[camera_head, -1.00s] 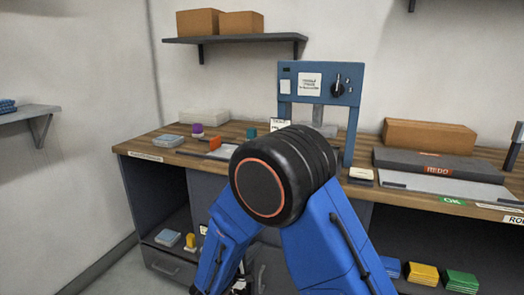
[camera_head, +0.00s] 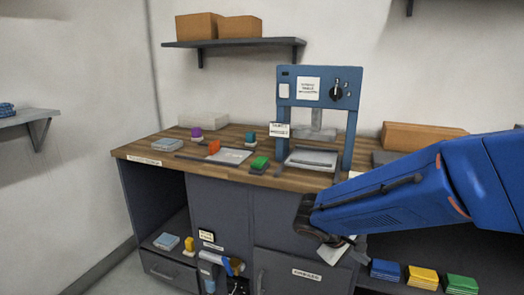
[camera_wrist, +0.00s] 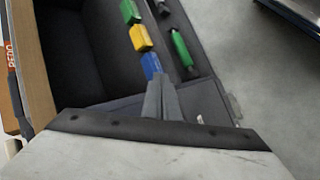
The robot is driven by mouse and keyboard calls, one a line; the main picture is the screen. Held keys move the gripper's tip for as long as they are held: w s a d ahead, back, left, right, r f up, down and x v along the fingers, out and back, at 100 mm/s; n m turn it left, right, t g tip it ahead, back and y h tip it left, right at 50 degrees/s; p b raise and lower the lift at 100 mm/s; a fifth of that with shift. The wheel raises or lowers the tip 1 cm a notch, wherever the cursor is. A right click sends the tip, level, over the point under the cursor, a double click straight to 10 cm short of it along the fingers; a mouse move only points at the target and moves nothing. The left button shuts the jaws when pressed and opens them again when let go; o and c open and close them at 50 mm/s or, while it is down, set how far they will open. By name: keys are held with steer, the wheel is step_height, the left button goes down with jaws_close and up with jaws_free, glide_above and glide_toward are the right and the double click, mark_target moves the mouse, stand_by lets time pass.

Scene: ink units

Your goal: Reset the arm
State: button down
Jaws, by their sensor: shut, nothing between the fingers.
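My blue arm (camera_head: 400,200) reaches in from the right edge of the head view and bends down at a black joint (camera_head: 310,217) in front of the workbench. In the wrist view my gripper (camera_wrist: 161,80) shows as two grey fingers close together, shut and empty. Its tips look near the blue block (camera_wrist: 151,65) in the picture, but I cannot tell the real distance.
Blue (camera_head: 385,269), yellow (camera_head: 422,277) and green (camera_head: 461,284) blocks sit on the lower right shelf. Open floor lies at lower left.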

steer(key=s+r+m+t+y, duration=0.1)
steer(key=s+y, duration=0.3)
steer(key=s, duration=0.5)
steer(key=s+d+r+m+y, duration=0.1)
steer(key=s+r+m+y, duration=0.3)
steer(key=s, duration=0.5)
steer(key=shift+s+t, duration=0.35)
steer(key=shift+t, duration=0.05)
